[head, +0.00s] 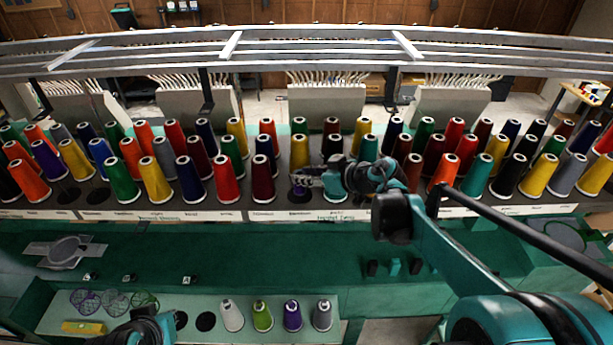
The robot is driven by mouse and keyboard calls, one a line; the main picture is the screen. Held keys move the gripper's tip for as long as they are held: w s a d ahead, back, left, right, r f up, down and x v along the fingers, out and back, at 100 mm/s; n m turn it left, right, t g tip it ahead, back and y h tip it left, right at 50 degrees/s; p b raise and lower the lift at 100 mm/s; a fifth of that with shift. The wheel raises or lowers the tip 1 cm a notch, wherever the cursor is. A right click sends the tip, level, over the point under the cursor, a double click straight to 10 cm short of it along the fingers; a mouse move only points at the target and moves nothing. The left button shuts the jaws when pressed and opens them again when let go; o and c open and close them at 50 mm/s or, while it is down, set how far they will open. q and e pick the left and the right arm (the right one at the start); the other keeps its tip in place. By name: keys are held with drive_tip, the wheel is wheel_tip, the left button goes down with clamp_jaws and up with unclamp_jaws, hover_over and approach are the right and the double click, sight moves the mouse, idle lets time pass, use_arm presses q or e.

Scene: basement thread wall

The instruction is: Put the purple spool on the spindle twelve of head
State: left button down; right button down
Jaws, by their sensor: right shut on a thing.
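My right gripper (308,178) reaches in from the right to the front row of the thread rack, near the middle. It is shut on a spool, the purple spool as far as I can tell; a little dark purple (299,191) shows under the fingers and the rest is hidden. Whether the spool is seated on a spindle I cannot tell. The rack's label strip (285,215) runs just below. Another purple spool (292,316) stands on the lower shelf. My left gripper (148,331) is at the bottom left edge, its fingers hard to make out.
Cones crowd the rack; a dark red one (263,181) stands left of my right gripper. Another purple cone (46,160) is at far left. White, green and grey spools (322,316) share the lower shelf (270,335). The green ledge (250,255) is mostly clear.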

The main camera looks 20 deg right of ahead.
drive_tip(key=shift+f, duration=0.1)
idle(0.3)
drive_tip(key=shift+f+b, duration=0.3)
drive_tip(key=shift+b, duration=0.05)
drive_tip(key=c, duration=1.1)
unclamp_jaws()
drive_tip(key=shift+c, duration=0.2)
drive_tip(key=v, duration=1.2)
drive_tip(key=shift+r, duration=0.1)
